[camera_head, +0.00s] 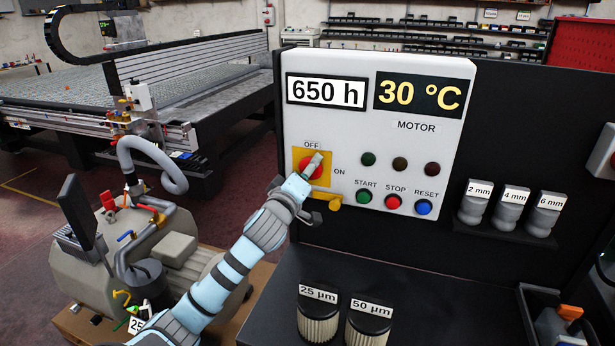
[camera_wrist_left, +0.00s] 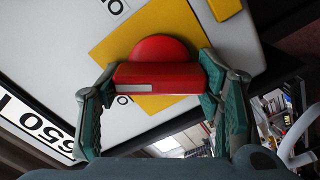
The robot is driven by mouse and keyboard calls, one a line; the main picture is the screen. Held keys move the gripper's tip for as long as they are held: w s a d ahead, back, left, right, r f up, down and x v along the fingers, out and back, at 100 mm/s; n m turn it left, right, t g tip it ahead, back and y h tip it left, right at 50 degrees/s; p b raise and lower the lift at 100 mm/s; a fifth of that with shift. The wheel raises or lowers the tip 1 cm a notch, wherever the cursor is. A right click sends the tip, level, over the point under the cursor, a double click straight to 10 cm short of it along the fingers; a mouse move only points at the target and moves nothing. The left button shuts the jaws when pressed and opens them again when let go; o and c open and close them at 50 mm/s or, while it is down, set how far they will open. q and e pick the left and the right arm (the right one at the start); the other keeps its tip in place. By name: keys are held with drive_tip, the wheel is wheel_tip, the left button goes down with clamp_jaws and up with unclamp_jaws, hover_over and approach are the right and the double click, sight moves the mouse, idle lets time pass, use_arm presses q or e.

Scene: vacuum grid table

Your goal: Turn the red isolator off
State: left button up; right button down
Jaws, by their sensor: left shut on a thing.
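The red isolator (camera_head: 309,168) sits on a yellow plate (camera_head: 298,157) on the white control panel, with OFF printed above it and ON to its right. My left gripper (camera_head: 308,178) reaches it from below and partly covers it in the head view. In the left wrist view the red handle (camera_wrist_left: 157,77) lies between the two fingers of my left gripper (camera_wrist_left: 157,92), which is shut on it. A white mark shows near one end of the handle. The labels there are partly cut or hidden, so I cannot tell its exact setting. My right gripper is not in view.
A yellow part (camera_head: 335,200) is just below the isolator. START, STOP and RESET buttons (camera_head: 393,202) are to its right. Two filters (camera_head: 318,318) stand on the black bench in front. A pump (camera_head: 165,245) stands at left.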

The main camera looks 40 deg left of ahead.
use_arm(q)
drive_tip(key=n+b, duration=0.1)
drive_tip(key=n, duration=0.3)
drive_tip(key=shift+f+b, duration=0.15)
drive_tip(key=shift+b, duration=0.25)
drive_tip(key=shift+n+b, duration=0.55)
drive_tip(key=shift+n, duration=0.95)
drive_tip(key=o, duration=1.2)
drive_tip(key=shift+c, duration=0.2)
